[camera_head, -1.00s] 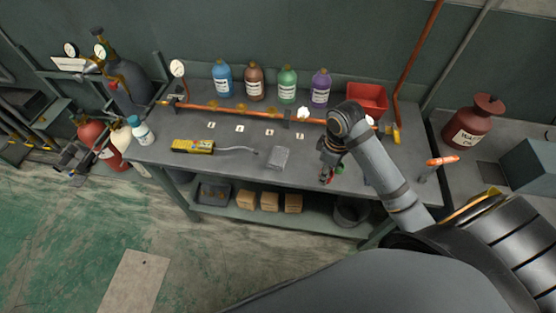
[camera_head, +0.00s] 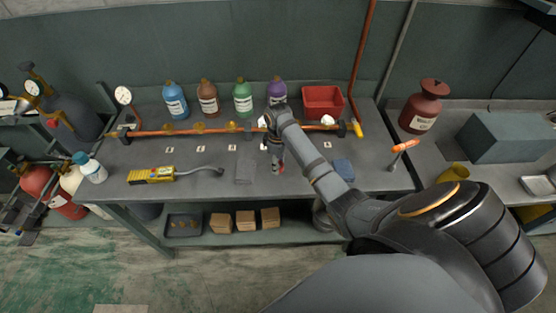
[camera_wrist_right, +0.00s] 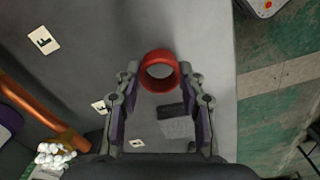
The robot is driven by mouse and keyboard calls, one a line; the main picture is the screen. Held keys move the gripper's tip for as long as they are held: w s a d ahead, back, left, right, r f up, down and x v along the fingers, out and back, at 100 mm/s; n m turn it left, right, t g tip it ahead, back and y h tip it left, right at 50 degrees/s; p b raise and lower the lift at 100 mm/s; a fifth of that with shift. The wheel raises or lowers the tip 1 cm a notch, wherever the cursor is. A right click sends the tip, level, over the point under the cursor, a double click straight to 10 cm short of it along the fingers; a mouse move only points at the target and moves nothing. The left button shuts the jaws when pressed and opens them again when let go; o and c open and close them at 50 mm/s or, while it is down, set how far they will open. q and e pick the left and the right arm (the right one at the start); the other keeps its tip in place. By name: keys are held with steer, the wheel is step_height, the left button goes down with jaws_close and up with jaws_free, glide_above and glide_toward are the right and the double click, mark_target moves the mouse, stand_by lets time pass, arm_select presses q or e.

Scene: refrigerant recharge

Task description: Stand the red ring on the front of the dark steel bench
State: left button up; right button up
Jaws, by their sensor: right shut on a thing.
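The red ring (camera_wrist_right: 160,72) shows in the right wrist view between the fingertips of my right gripper (camera_wrist_right: 159,80), which is shut on it. Its open hole faces the wrist camera. I cannot tell whether the ring touches the bench top. My left gripper is not in view.
A grey block (camera_head: 244,168) lies left of my right gripper, and a yellow meter (camera_head: 151,174) farther left. A blue block (camera_head: 343,170) lies to the right, beside my arm. An orange pipe (camera_head: 185,132) runs behind, before several bottles and a red bin (camera_head: 322,101). The front strip of bench is clear.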

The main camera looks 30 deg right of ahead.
steer(key=shift+d+f, duration=0.1)
steer(key=shift+f, duration=0.75)
steer(key=o, duration=0.8)
steer(key=shift+f, duration=0.15)
steer(key=shift+o, duration=0.2)
step_height(320, 180, up, 12)
steer(key=p, duration=0.1)
steer(key=shift+r, duration=0.25)
